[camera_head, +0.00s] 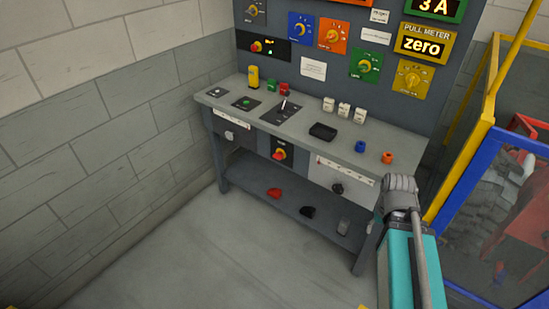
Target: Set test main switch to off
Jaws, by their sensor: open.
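I cannot read which control is the test main switch. A red rotary knob on a yellow plate (279,154) is set in a dark panel on the bench's front, below the top. A similar red knob on yellow (257,46) is on a black panel on the wall board, beside a small green display. A lever switch (284,103) stands on a dark plate on the bench top. The labels near these are too small to read. Teal and grey parts of my own body show at the lower right, in front of the bench's right end. I cannot make out my gripper's fingers.
The grey bench (350,128) stands against the wall board. Coloured dial panels and a yellow "PULL METER zero" display (420,43) are above it. Red and black items lie on the lower shelf. A yellow and blue cage frame (477,135) stands right. The floor in front is clear.

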